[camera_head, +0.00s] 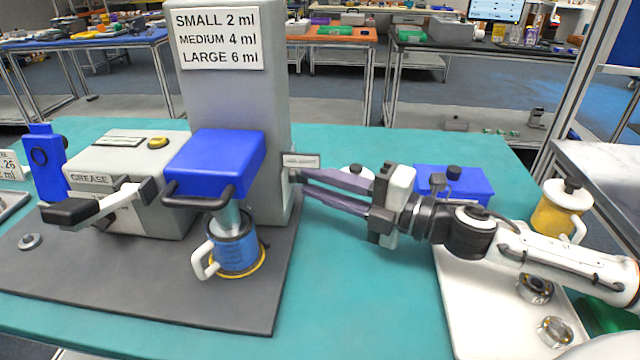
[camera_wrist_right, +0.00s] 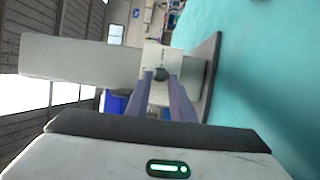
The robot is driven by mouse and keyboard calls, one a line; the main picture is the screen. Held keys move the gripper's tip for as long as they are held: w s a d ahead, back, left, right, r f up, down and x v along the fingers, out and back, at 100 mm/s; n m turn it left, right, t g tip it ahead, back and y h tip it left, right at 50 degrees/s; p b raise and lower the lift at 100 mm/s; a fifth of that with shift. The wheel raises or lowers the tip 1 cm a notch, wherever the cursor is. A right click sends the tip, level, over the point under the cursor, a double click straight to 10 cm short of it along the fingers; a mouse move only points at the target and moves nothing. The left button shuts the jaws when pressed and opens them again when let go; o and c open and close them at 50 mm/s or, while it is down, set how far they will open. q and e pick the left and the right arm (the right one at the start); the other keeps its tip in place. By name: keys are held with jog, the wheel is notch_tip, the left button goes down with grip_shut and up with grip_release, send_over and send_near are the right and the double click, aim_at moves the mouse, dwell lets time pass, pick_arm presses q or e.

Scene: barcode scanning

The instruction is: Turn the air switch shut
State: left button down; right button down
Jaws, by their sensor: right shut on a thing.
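The air switch (camera_wrist_right: 160,73) is a small dark knob on the side of the grey machine column (camera_head: 235,100), below a small sign (camera_head: 301,160) whose words are too small to read surely. My right gripper (camera_head: 299,180) reaches in from the right with its long purple fingers at the switch. In the right wrist view my gripper (camera_wrist_right: 161,76) has its fingertips on both sides of the knob, shut on it. In the head view the fingertips mostly hide the knob. My left gripper is not in view.
A blue cup (camera_head: 236,250) stands under the blue dispenser head (camera_head: 215,165). A grease box (camera_head: 130,175) with a lever (camera_head: 105,205) is at left. A blue box (camera_head: 470,186), yellow jug (camera_head: 556,210) and white tray (camera_head: 462,300) are at right. The front middle of the teal table is clear.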

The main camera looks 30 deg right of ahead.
jog(key=c, duration=1.5)
grip_release()
jog(key=shift+c, duration=0.2)
jog(key=shift+s, duration=0.1)
jog(key=p+v, duration=0.1)
jog(key=v, duration=0.9)
jog(key=shift+f, duration=0.1)
jog(key=shift+s, duration=0.1)
